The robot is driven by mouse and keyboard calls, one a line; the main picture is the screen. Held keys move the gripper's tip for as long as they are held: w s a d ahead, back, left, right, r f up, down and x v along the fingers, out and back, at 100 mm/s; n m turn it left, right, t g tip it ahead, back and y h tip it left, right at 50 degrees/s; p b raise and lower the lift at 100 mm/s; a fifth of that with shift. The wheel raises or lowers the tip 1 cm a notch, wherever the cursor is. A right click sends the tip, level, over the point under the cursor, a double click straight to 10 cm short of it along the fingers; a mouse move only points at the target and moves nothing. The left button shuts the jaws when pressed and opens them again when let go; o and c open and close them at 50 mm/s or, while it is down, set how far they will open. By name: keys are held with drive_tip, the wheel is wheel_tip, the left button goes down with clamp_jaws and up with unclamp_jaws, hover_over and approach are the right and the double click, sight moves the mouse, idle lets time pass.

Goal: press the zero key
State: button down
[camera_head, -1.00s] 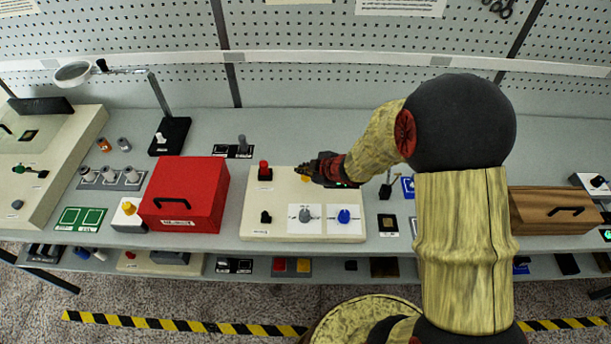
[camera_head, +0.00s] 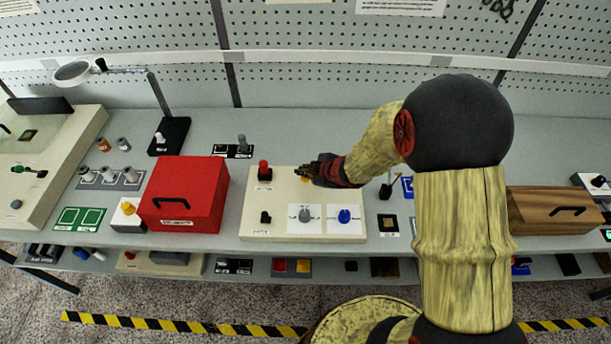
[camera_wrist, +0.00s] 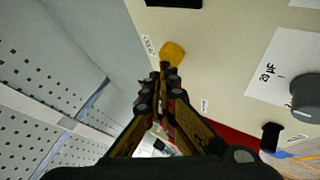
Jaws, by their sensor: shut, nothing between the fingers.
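A round yellow key (camera_head: 306,179) sits on the cream panel (camera_head: 284,181), partly hidden by my gripper in the head view. In the wrist view the yellow key (camera_wrist: 173,52) is plain, with a small printed label (camera_wrist: 148,45) beside it that I cannot read surely. My gripper (camera_head: 299,172) is shut and empty, over the back part of the panel. In the wrist view its fingertips (camera_wrist: 164,68) appear right beside the yellow key. I cannot tell whether they touch it.
On the same panel are a red button (camera_head: 264,170), a black switch (camera_head: 265,217), a grey knob (camera_head: 305,214) and a blue knob (camera_head: 344,216). A red box (camera_head: 190,188) stands to the left and a wooden box (camera_head: 552,211) to the right.

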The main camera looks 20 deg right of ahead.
sight(304, 177)
drive_tip(key=shift+f+b, duration=0.35)
drive_tip(key=shift+f, duration=0.15)
idle(0.3)
drive_tip(key=shift+r, duration=0.15)
drive_tip(key=shift+r+p, duration=0.75)
drive_tip(key=shift+p, duration=0.2)
wheel_tip(304, 177, up, 5)
drive_tip(key=p, duration=0.5)
drive_tip(key=shift+r, duration=0.1)
idle(0.7)
